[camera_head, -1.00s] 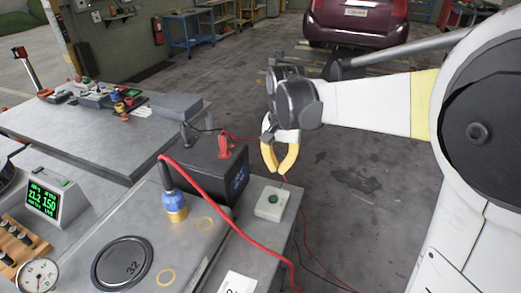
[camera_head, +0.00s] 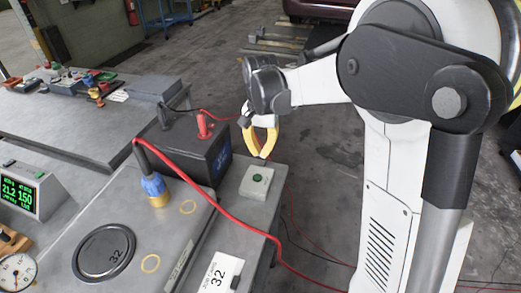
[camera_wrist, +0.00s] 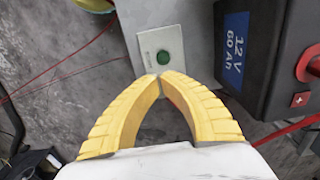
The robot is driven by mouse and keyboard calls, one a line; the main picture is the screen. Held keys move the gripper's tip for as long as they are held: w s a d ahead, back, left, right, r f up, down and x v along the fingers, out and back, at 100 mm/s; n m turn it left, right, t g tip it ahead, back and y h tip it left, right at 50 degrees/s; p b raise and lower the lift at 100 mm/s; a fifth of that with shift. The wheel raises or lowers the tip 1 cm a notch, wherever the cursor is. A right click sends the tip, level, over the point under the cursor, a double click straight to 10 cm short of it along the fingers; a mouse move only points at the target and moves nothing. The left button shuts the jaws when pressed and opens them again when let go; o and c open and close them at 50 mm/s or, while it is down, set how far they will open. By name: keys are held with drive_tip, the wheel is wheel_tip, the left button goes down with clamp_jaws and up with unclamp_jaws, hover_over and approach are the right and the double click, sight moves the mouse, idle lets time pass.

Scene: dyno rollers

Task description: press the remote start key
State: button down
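The remote start key is a round green button (camera_head: 257,178) on a small pale box (camera_head: 254,184) at the right edge of the grey bench. The green button also shows in the wrist view (camera_wrist: 162,57), just beyond my fingertips. My gripper (camera_head: 262,156) has yellow fingers pointing down. In the wrist view my gripper (camera_wrist: 160,78) has its two fingertips together with nothing between them. In the head view the fingers hang just behind the box. The gap in height between the fingertips and the button is hard to tell.
A black 12 V battery (camera_head: 190,147) with a red clamp (camera_head: 204,124) stands left of the box. A red cable (camera_head: 200,195) crosses the bench. Open floor is right of the bench.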

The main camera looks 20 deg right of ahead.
sight(261, 176)
wheel_tip(261, 176, down, 10)
drive_tip(key=b, duration=0.3)
drive_tip(key=shift+r+b, duration=0.25)
drive_tip(key=shift+b, duration=0.05)
drive_tip(key=shift+f+b, duration=0.4)
drive_tip(key=shift+f, duration=0.45)
wheel_tip(261, 176, up, 14)
drive_tip(key=p, duration=0.7)
drive_tip(key=shift+r, duration=0.1)
